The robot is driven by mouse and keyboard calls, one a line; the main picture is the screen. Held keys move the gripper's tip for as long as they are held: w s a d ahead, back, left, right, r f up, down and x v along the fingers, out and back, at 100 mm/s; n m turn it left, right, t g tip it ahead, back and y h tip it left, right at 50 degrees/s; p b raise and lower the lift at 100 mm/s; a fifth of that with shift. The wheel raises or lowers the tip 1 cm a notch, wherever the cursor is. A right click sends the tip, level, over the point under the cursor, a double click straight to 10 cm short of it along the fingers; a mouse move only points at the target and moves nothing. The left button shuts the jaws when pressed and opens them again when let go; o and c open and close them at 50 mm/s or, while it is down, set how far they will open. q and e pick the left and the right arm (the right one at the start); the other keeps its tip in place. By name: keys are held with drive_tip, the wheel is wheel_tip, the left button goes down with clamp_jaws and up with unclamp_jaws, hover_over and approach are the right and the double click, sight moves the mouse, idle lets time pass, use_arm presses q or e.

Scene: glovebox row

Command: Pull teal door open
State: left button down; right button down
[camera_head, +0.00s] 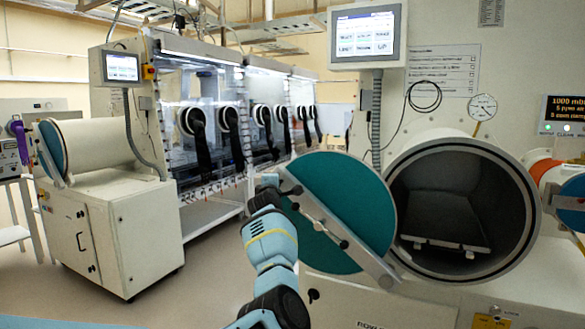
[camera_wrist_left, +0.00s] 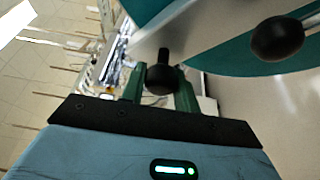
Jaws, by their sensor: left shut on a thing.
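The teal door (camera_head: 350,195) is a round disc with a pale diagonal bar (camera_head: 335,225) across its face. It stands swung out to the left of the open round chamber (camera_head: 440,200), whose dark inside and tray show. My left gripper (camera_head: 284,188) is at the upper left end of the bar. In the left wrist view its green fingers (camera_wrist_left: 160,88) are shut on a black knob (camera_wrist_left: 160,76) on the bar. The door's teal face also shows there (camera_wrist_left: 225,50), with a second black knob (camera_wrist_left: 277,39). My right gripper is not in view.
A row of glove boxes (camera_head: 200,110) with black gloves stands at the left behind my arm. A cream cabinet (camera_head: 110,240) with another teal-edged round door (camera_head: 52,150) is at far left. A screen (camera_head: 367,35) hangs above the door. Floor at lower left is clear.

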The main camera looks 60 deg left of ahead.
use_arm(q)
drive_tip(key=shift+n, duration=0.7)
drive_tip(key=shift+s+a+f, duration=0.3)
drive_tip(key=shift+a+f, duration=0.15)
drive_tip(key=shift+f, duration=0.3)
drive_tip(key=shift+s+a+f, duration=0.25)
drive_tip(key=shift+a+f, duration=0.2)
drive_tip(key=shift+f, duration=0.3)
drive_tip(key=shift+s+a+f, duration=0.3)
drive_tip(key=shift+a+f, duration=0.15)
drive_tip(key=shift+f, duration=0.3)
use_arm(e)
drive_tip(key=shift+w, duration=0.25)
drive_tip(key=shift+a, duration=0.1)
use_arm(q)
drive_tip(key=c, duration=1.1)
unclamp_jaws()
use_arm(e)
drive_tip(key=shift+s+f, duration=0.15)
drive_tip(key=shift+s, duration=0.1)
use_arm(q)
drive_tip(key=shift+d, duration=0.2)
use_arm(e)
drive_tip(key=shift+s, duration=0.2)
